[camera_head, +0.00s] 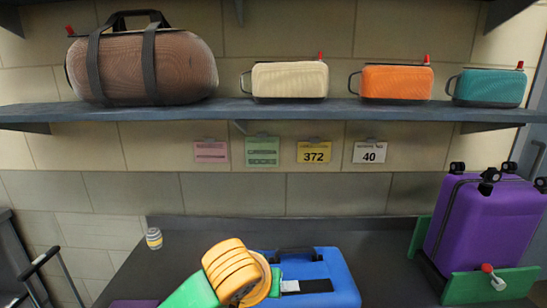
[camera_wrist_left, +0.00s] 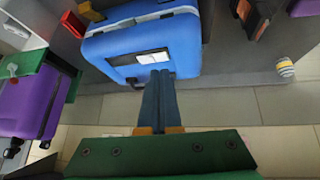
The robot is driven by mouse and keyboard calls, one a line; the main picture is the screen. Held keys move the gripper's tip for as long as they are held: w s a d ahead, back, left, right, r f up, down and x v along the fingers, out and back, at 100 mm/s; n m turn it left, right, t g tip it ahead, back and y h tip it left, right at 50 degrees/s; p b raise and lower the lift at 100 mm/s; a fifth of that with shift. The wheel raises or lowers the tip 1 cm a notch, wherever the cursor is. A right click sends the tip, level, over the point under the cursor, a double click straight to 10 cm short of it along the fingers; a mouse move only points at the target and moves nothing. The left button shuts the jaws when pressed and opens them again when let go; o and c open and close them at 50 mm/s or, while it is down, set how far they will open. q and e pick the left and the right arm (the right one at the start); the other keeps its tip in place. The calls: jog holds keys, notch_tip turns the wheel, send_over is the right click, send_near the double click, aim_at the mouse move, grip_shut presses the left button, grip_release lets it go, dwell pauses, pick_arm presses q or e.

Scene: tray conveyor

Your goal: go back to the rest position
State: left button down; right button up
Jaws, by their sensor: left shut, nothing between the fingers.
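My left arm comes in at the bottom of the head view, with a green link and an orange ribbed wrist. Its gripper shows in the wrist view (camera_wrist_left: 158,80), with the dark fingers together and nothing between them. The fingertips appear at the edge of a blue case (camera_wrist_left: 140,45) with a white label; I cannot tell whether they touch it. In the head view, the blue case (camera_head: 335,275) lies on the dark surface, partly hidden behind my orange wrist. My right gripper is not seen.
A purple suitcase (camera_head: 480,230) stands at right between green plates, near a red-knobbed lever (camera_head: 488,269). A small striped can (camera_head: 154,238) stands at left. The shelf (camera_head: 230,108) above holds a brown duffel (camera_head: 150,65) and cream, orange and teal cases. Tags hang below.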

pick_arm(q)
jog(key=s+a+f+g+h, duration=0.1)
jog(key=s+a+f, duration=0.1)
jog(key=s+f, duration=0.35)
jog(key=s+a+f+g+h, duration=0.1)
jog(key=s+f, duration=0.2)
jog(key=f, duration=0.6)
jog(key=s+a+f+g+y, duration=0.1)
jog(key=s+a+f+y, duration=0.1)
jog(key=s+a+f, duration=0.35)
jog(key=s+a+f+y, duration=0.2)
jog(key=s+a+f, duration=0.1)
jog(key=s+a, duration=0.5)
jog(key=s+d+f+g, duration=0.1)
jog(key=s+f+g, duration=0.15)
jog(key=f, duration=1.45)
jog(key=s+a+f+m, duration=0.1)
jog(key=s+a+f, duration=0.1)
jog(key=s+f, duration=0.7)
jog(key=s, duration=0.3)
jog(key=shift+s+f, duration=0.25)
jog(key=shift+f, duration=0.05)
